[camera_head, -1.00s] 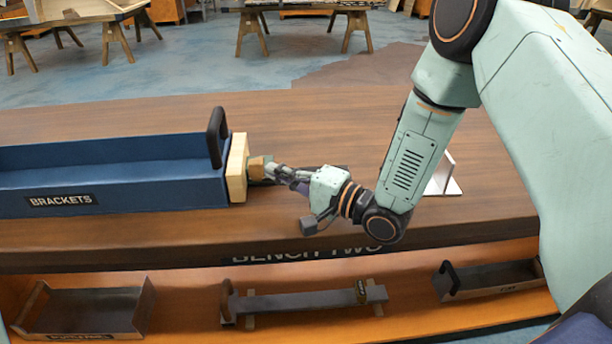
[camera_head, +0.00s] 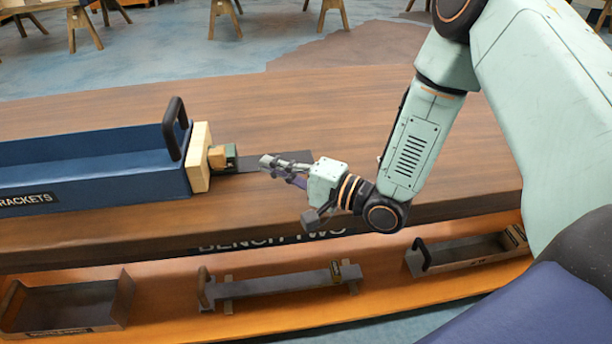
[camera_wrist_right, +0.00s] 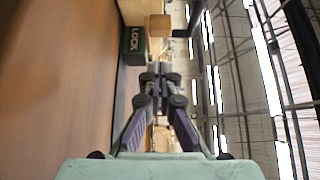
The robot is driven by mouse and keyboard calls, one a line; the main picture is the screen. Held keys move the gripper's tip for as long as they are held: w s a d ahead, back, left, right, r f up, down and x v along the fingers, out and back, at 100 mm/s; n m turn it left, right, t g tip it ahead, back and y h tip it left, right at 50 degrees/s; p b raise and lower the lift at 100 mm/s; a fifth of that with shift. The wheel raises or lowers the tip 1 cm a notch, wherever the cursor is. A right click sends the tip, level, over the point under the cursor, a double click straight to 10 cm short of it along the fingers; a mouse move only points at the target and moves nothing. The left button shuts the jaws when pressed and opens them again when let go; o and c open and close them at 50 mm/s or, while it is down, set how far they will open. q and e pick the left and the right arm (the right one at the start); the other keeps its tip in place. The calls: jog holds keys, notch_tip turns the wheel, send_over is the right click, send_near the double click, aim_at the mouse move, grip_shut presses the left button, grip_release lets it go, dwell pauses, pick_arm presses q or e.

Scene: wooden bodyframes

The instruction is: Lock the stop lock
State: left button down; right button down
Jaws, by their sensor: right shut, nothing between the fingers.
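The stop lock is a small dark green block (camera_head: 231,155) with a wooden piece (camera_head: 217,158) on its left, against a pale wooden block (camera_head: 198,158) at the right end of the blue brackets tray (camera_head: 95,181). In the right wrist view, the green block (camera_wrist_right: 134,40) shows the word LOCK, with a wooden piece (camera_wrist_right: 158,25) beside it. My right gripper (camera_head: 266,160) is shut and empty, to the right of the lock with a gap between them. Its closed fingertips also show in the wrist view (camera_wrist_right: 158,69). My left gripper is not in view.
A dark flat strip (camera_head: 252,162) lies on the wooden bench (camera_head: 330,100) beneath the gap. The tray's black handle (camera_head: 174,127) stands up near its right end. The shelf below holds several grey trays and a rail (camera_head: 275,285). The bench top behind is clear.

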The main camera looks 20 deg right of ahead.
jog(key=v, duration=0.2)
jog(key=p+v, duration=0.1)
jog(key=v, duration=0.1)
jog(key=a+v, duration=0.1)
jog(key=v, duration=0.1)
jog(key=shift+s+p, duration=0.3)
jog(key=shift+p, duration=0.05)
jog(key=shift+s+a, duration=0.1)
jog(key=shift+s, duration=0.15)
